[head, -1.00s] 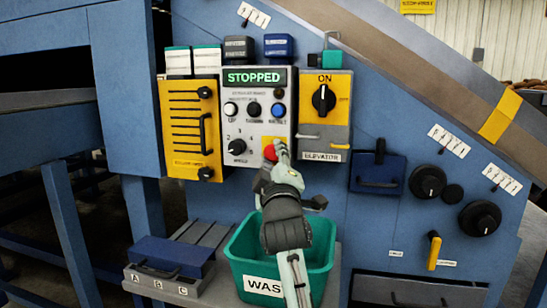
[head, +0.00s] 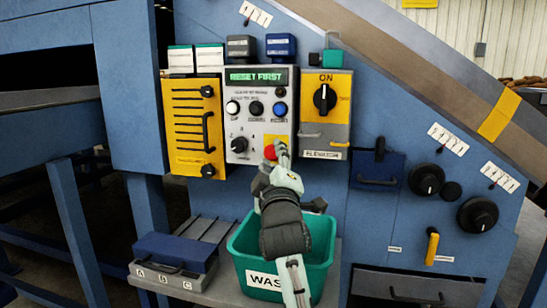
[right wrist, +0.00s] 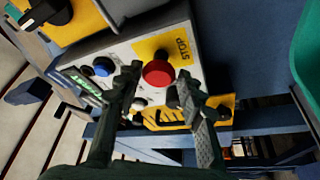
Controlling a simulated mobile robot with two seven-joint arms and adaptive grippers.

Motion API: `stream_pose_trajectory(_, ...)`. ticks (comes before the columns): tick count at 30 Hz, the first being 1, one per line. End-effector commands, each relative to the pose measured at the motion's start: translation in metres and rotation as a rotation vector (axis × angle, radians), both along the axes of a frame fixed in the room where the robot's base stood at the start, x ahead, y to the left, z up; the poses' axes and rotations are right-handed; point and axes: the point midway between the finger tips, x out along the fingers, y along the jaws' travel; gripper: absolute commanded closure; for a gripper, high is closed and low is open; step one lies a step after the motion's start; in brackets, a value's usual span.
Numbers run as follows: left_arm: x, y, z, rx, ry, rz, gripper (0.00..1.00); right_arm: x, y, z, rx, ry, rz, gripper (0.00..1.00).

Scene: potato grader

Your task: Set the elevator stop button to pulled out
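The red round stop button (head: 269,152) sits on its yellow plate at the lower right of the grey control panel (head: 260,73). In the right wrist view the red button (right wrist: 158,73) stands out from the yellow "STOP" label (right wrist: 180,47). My right gripper (head: 278,152) is at the button in the head view and partly covers its plate. In the right wrist view its two fingers (right wrist: 158,80) are apart, one on each side of the button, with visible gaps. The panel display (head: 257,76) reads "RESET FIRST". My left gripper is not in view.
A yellow elevator switch box (head: 325,100) is right of the panel, and a yellow slotted cover (head: 190,130) is left of it. A green waste bin (head: 243,262) stands below my right arm. A blue handled block (head: 172,251) is at the lower left.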

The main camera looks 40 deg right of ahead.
Motion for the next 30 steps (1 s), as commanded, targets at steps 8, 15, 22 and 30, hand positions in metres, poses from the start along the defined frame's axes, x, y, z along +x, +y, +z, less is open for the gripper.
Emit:
stream_pose_trajectory(8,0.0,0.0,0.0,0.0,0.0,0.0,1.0,0.0,-0.001,0.001,-0.001,-0.001,-0.002,0.45)
stream_pose_trajectory(15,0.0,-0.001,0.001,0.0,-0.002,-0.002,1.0,0.0,-0.002,0.013,-0.004,-0.005,-0.003,0.45)
stream_pose_trajectory(22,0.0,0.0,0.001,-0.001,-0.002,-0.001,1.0,-0.002,-0.001,0.06,-0.007,-0.017,-0.003,0.45)
stream_pose_trajectory(30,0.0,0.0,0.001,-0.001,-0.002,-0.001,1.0,-0.002,-0.001,0.098,-0.006,-0.011,-0.004,0.45)
